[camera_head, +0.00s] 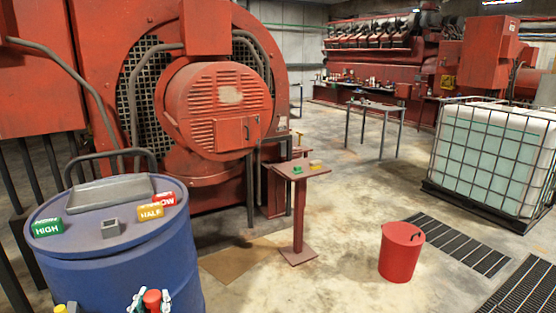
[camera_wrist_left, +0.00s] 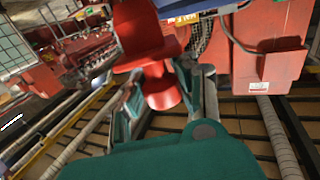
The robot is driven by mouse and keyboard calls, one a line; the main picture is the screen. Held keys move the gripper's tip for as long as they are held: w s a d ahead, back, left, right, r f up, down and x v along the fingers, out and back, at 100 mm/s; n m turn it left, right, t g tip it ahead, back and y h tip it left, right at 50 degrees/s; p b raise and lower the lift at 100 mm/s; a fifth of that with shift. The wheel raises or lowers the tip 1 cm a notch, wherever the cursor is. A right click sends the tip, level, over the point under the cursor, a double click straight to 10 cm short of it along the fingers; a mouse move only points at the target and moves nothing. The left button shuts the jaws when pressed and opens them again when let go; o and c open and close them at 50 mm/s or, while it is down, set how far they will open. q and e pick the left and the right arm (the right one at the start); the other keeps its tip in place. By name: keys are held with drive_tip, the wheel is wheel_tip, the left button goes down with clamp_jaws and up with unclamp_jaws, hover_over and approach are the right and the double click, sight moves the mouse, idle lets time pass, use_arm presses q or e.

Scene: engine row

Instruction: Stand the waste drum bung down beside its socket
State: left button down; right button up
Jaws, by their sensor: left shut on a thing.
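My left gripper (camera_head: 151,300) is at the bottom edge of the head view, in front of the blue drum (camera_head: 165,270), and only its fingertips show. It is shut on a red bung (camera_head: 152,298), whose rounded top shows between the fingers. In the left wrist view the teal fingers (camera_wrist_left: 162,100) close around the red bung (camera_wrist_left: 163,90). A small grey square socket-like piece (camera_head: 110,229) stands on the drum lid, apart from the bung. Whether it is the bung's socket I cannot tell. My right gripper is not in view.
The drum lid also carries a grey tray (camera_head: 110,192), a green HIGH block (camera_head: 47,228), a yellow HALF block (camera_head: 150,211) and a red LOW block (camera_head: 164,199). A red pedestal (camera_head: 298,215) and a red bin (camera_head: 401,252) stand right. The lid's front is bare.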

use_arm(q)
drive_tip(key=s+d+f+h, duration=0.1)
drive_tip(key=s+d, duration=0.1)
drive_tip(key=s, duration=0.3)
drive_tip(key=s+d+f+m+h+b, duration=0.1)
drive_tip(key=s+d, duration=0.2)
drive_tip(key=s, duration=0.3)
drive_tip(key=s+d+f+m+h, duration=0.1)
drive_tip(key=s+d, duration=0.2)
drive_tip(key=s, duration=0.3)
drive_tip(key=shift+s+f, duration=0.25)
drive_tip(key=shift+f, duration=0.15)
drive_tip(key=shift+w, duration=0.1)
